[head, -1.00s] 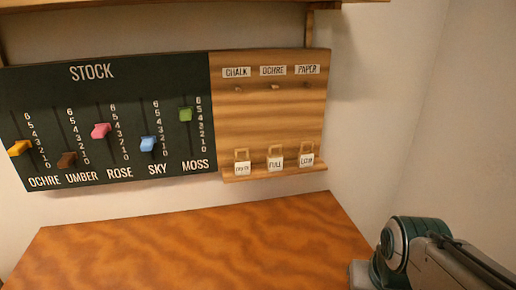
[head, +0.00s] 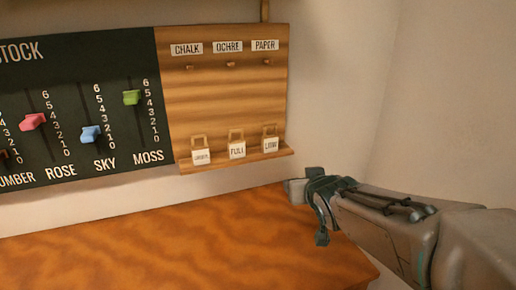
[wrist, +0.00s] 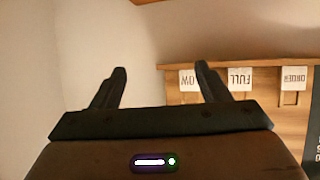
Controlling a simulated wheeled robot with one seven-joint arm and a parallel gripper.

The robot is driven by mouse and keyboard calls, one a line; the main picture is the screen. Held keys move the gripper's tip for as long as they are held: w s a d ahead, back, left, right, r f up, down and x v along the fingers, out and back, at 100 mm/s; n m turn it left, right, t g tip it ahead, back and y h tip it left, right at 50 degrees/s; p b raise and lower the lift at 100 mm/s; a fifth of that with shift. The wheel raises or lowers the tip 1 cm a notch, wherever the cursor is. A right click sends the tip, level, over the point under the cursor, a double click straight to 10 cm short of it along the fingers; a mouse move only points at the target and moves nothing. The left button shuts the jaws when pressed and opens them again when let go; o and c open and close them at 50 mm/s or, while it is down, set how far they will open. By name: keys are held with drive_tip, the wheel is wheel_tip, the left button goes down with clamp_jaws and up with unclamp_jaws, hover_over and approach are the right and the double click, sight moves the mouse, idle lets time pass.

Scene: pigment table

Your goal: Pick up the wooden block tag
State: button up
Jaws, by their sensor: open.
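Three wooden tags with white labels stand in a row on the ledge of the wooden board: one reading ORDER (head: 201,157), one FULL (head: 237,149) and one LOW (head: 270,145). Each has a loop-shaped top. The wrist view shows them upside down: LOW (wrist: 188,79), FULL (wrist: 239,79) and ORDER (wrist: 293,79). The LOW label is partly hidden by a finger. My gripper (wrist: 162,68) is open with nothing between its fingers. In the head view my gripper (head: 308,192) is right of and below the LOW tag, apart from it.
Above the tags are pegs under CHALK, OCHRE and PAPER labels on the wooden board (head: 220,105). The black STOCK board (head: 70,100) with coloured sliders is at left. The wooden table (head: 180,240) below looks clear. A bare wall (head: 340,90) is at right.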

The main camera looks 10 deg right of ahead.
sight(271, 139)
drive_tip(key=w+a+r+n+t+y+b, duration=0.1)
drive_tip(key=w, duration=0.5)
drive_tip(key=w+a+r+t+y+b, duration=0.1)
drive_tip(key=w+a+t, duration=0.1)
drive_tip(key=w, duration=0.4)
drive_tip(key=w+a+r+n+t+y+b, duration=0.1)
drive_tip(key=w+a+t+y, duration=0.1)
drive_tip(key=w, duration=0.4)
drive_tip(key=shift+w+r+n, duration=0.2)
drive_tip(key=shift+n, duration=0.1)
drive_tip(key=c, duration=1.1)
